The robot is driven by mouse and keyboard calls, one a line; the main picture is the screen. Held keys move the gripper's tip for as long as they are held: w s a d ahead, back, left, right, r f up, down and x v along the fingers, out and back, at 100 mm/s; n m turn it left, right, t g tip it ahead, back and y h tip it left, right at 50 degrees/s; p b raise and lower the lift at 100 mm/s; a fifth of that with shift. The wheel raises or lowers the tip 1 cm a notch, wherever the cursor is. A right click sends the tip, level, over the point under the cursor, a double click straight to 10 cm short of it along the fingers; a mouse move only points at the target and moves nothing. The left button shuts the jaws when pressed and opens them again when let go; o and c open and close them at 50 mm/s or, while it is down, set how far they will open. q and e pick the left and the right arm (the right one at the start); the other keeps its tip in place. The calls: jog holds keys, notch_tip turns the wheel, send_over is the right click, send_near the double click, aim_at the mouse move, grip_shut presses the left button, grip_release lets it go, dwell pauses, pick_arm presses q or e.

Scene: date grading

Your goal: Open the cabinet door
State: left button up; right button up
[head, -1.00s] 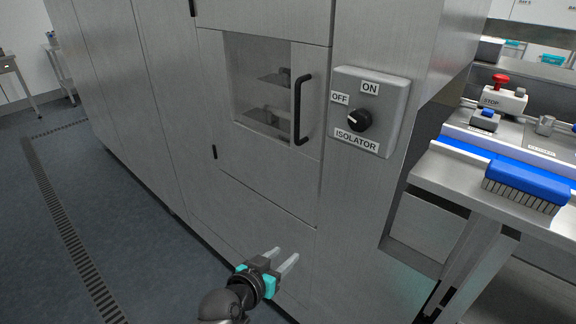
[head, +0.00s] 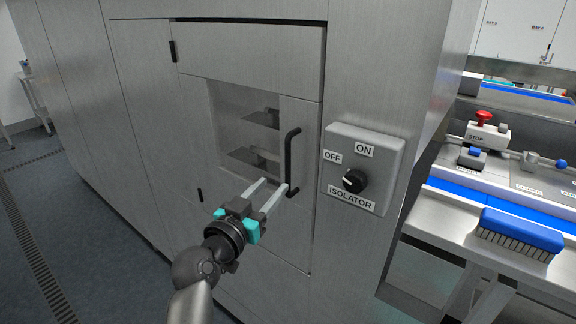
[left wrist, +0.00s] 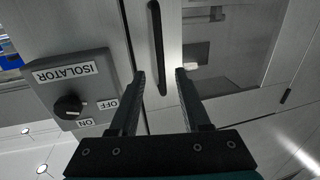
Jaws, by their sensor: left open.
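The cabinet door (head: 296,224) is a steel panel with a dark window and looks shut. Its black vertical bar handle (head: 289,162) is on the door's right side. My left gripper (head: 274,192) is open and empty, in front of the door beside the handle's lower end. In the left wrist view the handle (left wrist: 157,48) appears beyond and roughly between the two open fingers (left wrist: 159,80), apart from them. My right gripper is in neither view.
A grey isolator switch box (head: 362,168) with a black knob sits right of the door. A steel bench (head: 455,229) at the right holds a blue brush (head: 520,229) and a red stop button (head: 483,117). Open floor lies at the left.

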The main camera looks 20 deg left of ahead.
aim_at(287, 170)
pick_arm(q)
jog(key=w, duration=0.3)
jog(key=w+d, duration=0.1)
jog(key=w, duration=0.5)
jog(key=shift+d+p, duration=0.15)
jog(key=shift+p, duration=0.25)
grip_shut()
dwell(1.0)
